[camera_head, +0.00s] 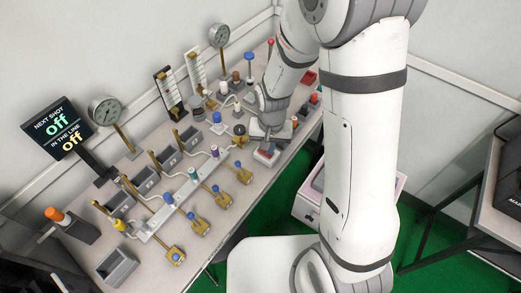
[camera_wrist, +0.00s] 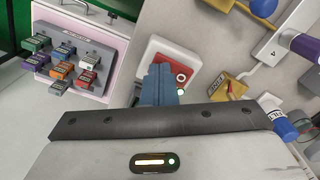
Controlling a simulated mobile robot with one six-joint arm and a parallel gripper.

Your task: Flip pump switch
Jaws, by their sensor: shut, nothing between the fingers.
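A white box with a red top face (camera_head: 266,153) sits at the bench's front edge; it looks like the pump switch, though I can read no label. In the wrist view the red face (camera_wrist: 184,73) shows a white ring and a small green light beside my fingers. My gripper (camera_wrist: 160,72) is shut and empty, its blue-grey fingertips over the left part of the box and hiding some of it. I cannot tell whether they touch it. In the head view my wrist is just above the box and the fingertips are hard to make out.
A yellow valve tag (camera_wrist: 226,84) and a blue-capped piece (camera_wrist: 282,122) are close to the right of my gripper. A pink-white case with several coloured blocks (camera_wrist: 75,60) stands lower, to the left. A display (camera_head: 60,127) reads "NEXT SHOT off, IN THE LINE off".

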